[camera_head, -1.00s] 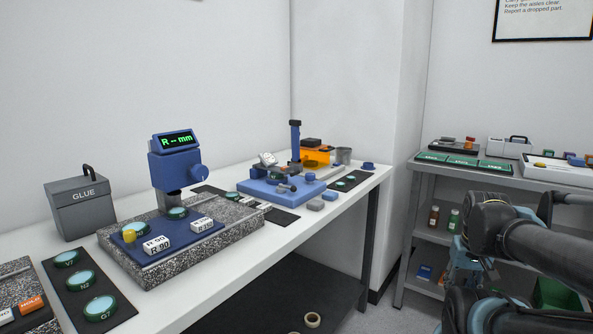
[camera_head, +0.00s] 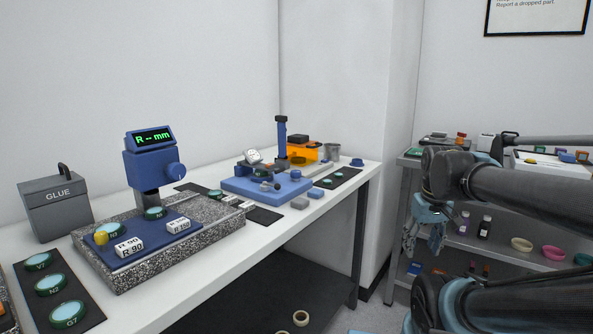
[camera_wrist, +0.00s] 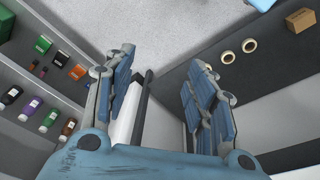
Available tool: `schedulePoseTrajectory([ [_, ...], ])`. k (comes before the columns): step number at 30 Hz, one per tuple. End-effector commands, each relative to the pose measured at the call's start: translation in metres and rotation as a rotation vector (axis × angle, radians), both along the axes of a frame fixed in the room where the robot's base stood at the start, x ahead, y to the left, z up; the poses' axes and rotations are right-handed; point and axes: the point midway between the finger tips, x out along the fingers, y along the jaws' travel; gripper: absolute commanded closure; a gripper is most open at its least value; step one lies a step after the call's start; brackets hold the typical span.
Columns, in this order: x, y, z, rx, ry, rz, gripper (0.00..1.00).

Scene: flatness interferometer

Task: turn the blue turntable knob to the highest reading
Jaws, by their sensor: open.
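On the white bench a blue base (camera_head: 266,189) carries a round dial gauge (camera_head: 253,156) and a lens. A small blue knob (camera_head: 296,174) stands on its right side; I take it for the turntable knob. A nearer blue gauge head (camera_head: 148,163) reads "R -- mm" and has a larger blue knob (camera_head: 176,170) on its side. My gripper (camera_head: 423,243) hangs fingers down, right of the bench and well apart from both knobs. In the wrist view my gripper (camera_wrist: 160,72) is open and empty over the floor. No turntable knob shows there.
A granite plate (camera_head: 135,281) with R 90 blocks and a grey GLUE box (camera_head: 56,207) fill the near bench. A grey shelf rack (camera_head: 480,245) with bottles and bowls stands behind my gripper. Tape rolls (camera_wrist: 238,53) lie on the bench's dark lower shelf.

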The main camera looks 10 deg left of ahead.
Motion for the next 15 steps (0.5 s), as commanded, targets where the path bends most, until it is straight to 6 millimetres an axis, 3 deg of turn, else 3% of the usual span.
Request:
schedulePoseTrajectory([
  [1, 0.013, 0.009, 0.020, -0.007, 0.006, 0.066, 0.49],
  [6, 0.054, 0.041, 0.078, -0.031, 0.024, 0.292, 0.49],
  [15, 0.118, 0.118, 0.166, -0.070, 0.056, 0.696, 0.49],
])
